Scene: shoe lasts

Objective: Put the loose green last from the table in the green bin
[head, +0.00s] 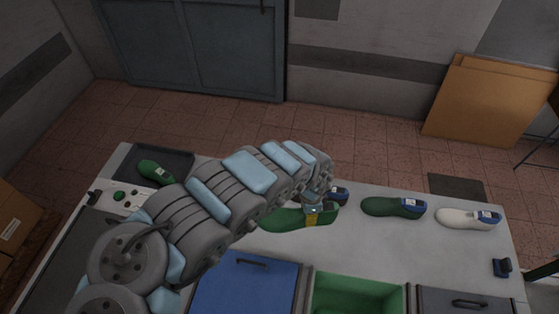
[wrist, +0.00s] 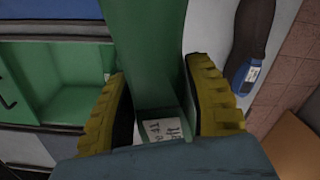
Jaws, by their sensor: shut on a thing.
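My gripper (head: 313,213) is shut on a green last (head: 283,220), which it holds above the table (head: 430,250) behind the bins. In the wrist view, the yellow pads of my gripper (wrist: 165,105) press on both sides of the green last (wrist: 155,45), and a white label shows between them. The green bin (head: 360,283) is open at the front edge, to the right of and nearer than the held last. The green bin (wrist: 60,60) also shows at the left of the wrist view. Part of the held last is hidden by my gripper.
A lidded blue bin (head: 245,285) and a grey bin (head: 470,300) flank the green bin. A dark last (head: 340,195) with a blue end, a dark green last (head: 393,207) and a white last (head: 468,219) stand behind.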

